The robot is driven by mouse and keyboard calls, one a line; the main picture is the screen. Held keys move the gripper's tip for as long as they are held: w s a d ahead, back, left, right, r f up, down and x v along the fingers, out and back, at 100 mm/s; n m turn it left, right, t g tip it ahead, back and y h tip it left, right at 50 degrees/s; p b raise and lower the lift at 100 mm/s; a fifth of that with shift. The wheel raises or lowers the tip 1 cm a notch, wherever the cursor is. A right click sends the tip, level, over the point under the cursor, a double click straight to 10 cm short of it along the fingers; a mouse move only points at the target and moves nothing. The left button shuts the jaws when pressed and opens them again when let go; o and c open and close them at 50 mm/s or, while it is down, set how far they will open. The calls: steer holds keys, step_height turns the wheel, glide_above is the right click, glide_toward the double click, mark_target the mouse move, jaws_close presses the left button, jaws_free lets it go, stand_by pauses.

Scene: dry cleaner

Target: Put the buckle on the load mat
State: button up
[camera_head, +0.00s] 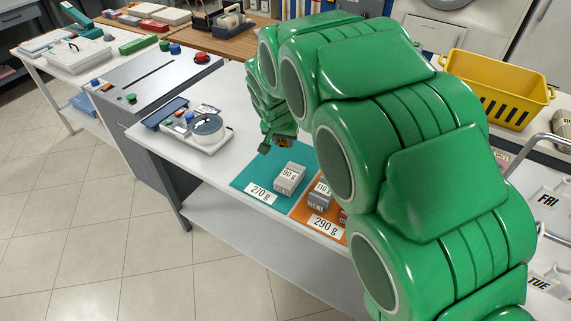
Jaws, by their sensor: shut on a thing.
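My green gripper (276,146) points down above the back part of the teal mat (250,183), which is labelled 270 g. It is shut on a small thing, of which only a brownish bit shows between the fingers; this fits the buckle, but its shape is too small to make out. A grey block marked 90 g (289,179) stands on the teal mat. Beside it on the right lies an orange mat (301,211) labelled 290 g, with a grey block marked 110 g (319,195) and a reddish thing at its right, partly hidden by my arm.
A scale-like device with a round dish (208,127) stands left on the white table (165,143). A grey console with coloured knobs (150,85) is beyond it. A yellow crate (497,88) stands at the right. My arm hides the table's right part.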

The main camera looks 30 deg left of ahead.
steer(key=s+d+n, duration=0.1)
steer(key=s+d, duration=0.1)
steer(key=s, duration=0.2)
glide_above(274, 155)
steer(key=s, duration=0.2)
steer(key=f, duration=0.9)
steer(key=shift+w+d+f, duration=0.2)
steer(key=shift+d, duration=0.15)
steer(key=shift+w+a+f, duration=0.2)
steer(key=shift+f, duration=1.75)
steer(key=shift+f, duration=0.1)
steer(key=o, duration=1)
steer(key=shift+o, duration=0.2)
